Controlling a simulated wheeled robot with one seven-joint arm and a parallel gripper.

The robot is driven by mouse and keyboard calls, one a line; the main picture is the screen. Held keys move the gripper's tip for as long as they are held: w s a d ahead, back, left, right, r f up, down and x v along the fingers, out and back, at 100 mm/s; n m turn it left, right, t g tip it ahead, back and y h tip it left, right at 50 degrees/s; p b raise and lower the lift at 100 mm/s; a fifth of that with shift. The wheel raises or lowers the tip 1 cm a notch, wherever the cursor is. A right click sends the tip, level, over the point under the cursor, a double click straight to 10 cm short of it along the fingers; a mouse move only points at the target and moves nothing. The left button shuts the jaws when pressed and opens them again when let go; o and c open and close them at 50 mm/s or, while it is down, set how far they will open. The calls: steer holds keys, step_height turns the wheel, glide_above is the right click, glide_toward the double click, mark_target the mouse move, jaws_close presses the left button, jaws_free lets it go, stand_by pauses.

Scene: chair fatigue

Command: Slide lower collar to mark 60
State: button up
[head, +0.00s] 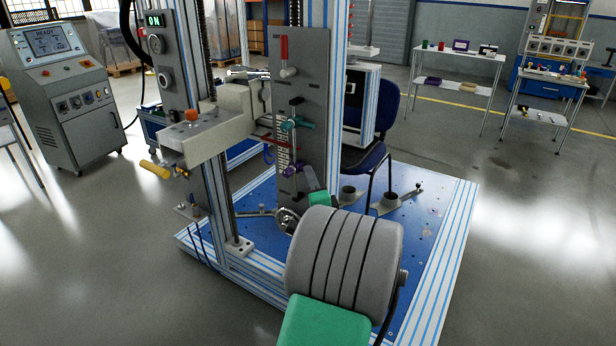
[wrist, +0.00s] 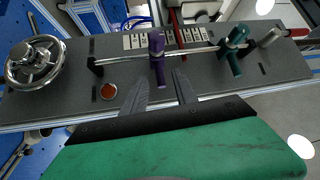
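The lower collar is purple with a stubby handle; in the wrist view the purple collar (wrist: 157,55) sits on a thin rail, and it shows in the head view (head: 291,170) low on the upright plate. A teal collar (wrist: 235,45) sits farther along the same rail, above it in the head view (head: 295,124).
A chrome handwheel (wrist: 35,62) stands beyond the rail's lower end, near a round red-brown button (wrist: 108,91). A red-handled lever (head: 284,55) is at the plate's top. A beige carriage with a yellow handle (head: 155,170) juts out left of the plate. A blue chair (head: 365,155) stands behind.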

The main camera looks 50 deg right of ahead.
steer(key=v, duration=0.5)
